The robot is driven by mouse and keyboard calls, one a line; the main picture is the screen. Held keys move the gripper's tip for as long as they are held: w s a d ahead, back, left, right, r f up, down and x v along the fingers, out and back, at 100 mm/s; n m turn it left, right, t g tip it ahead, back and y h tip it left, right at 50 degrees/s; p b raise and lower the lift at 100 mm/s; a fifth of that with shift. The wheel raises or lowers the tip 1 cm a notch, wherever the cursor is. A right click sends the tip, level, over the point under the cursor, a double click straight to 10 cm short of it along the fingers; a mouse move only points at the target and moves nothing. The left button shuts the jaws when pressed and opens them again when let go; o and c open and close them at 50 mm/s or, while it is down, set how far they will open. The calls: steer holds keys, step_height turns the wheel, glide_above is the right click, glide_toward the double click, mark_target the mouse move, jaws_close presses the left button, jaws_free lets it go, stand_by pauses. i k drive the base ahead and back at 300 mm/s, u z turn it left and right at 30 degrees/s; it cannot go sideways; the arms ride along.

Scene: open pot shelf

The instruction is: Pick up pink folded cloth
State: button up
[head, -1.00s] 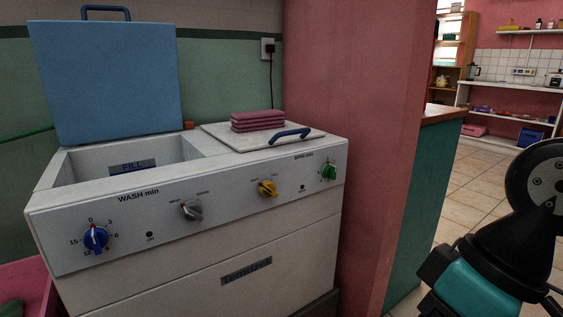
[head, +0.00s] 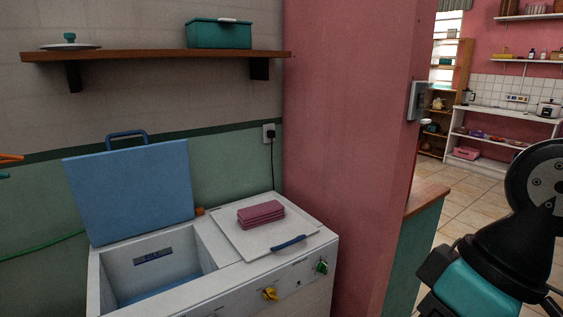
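The pink folded cloth (head: 261,214) lies as a flat stack on the closed white lid (head: 288,228) at the right of the washing machine (head: 232,268). The lid has a blue handle (head: 289,243) in front of the cloth. Part of my arm shows at the right edge, well apart from the cloth. My gripper's fingertips are not in view.
The blue lid (head: 130,190) stands open behind the wash tub (head: 160,270). A wooden shelf (head: 150,56) on the wall above holds a teal box (head: 220,34) and a pot lid (head: 70,42). A pink pillar (head: 350,150) stands right of the machine, beside a wooden-topped counter (head: 427,194).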

mark_target(255, 216)
steer(key=u, duration=0.7)
steer(key=i, duration=1.2)
steer(key=u, duration=0.05)
